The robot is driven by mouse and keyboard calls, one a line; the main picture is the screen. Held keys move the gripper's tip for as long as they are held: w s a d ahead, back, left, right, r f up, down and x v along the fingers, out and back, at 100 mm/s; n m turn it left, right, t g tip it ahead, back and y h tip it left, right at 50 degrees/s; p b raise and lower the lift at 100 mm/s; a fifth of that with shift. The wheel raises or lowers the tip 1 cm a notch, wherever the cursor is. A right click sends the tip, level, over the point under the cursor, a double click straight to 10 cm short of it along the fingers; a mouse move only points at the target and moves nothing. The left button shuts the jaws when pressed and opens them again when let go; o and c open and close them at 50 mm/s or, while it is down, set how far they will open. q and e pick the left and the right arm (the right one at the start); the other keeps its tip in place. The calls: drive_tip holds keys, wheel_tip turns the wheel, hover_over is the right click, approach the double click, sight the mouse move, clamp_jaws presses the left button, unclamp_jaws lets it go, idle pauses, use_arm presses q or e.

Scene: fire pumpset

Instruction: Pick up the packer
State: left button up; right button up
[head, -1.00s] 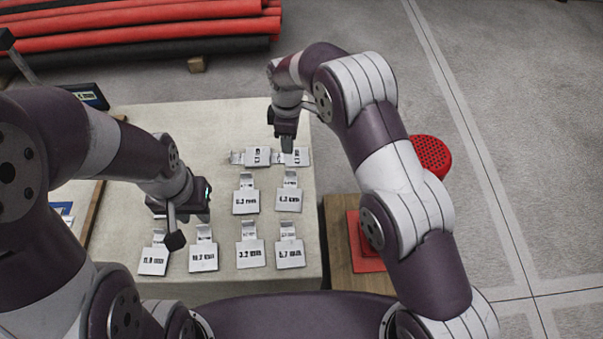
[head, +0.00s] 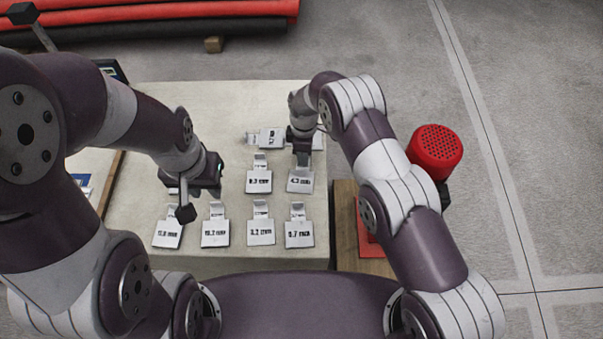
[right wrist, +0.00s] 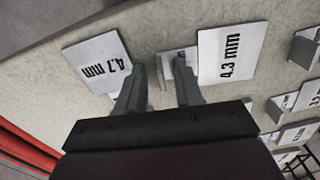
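Several white packers with bent tabs and printed sizes lie on the pale table (head: 200,105). The 4.3 mm packer (head: 300,182) is at the right of the middle row; its plate shows large in the right wrist view (right wrist: 232,52). My right gripper (head: 301,157) is low over its tab end. In the right wrist view the fingers (right wrist: 160,88) are apart, with the tab (right wrist: 181,66) close to the right-hand finger; contact is unclear. The 4.7 mm packer (right wrist: 96,62) lies to the left there. My left gripper (head: 186,200) hovers above the front-left packers, its fingertips unclear.
Other packers lie close by: one to the left (head: 259,181), a front row including the 5.7 mm one (head: 299,235), and a back row (head: 268,137). A red perforated cylinder (head: 437,150) stands right of the table. Red pipes (head: 160,15) lie behind.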

drive_tip(key=shift+s, duration=0.1)
clamp_jaws()
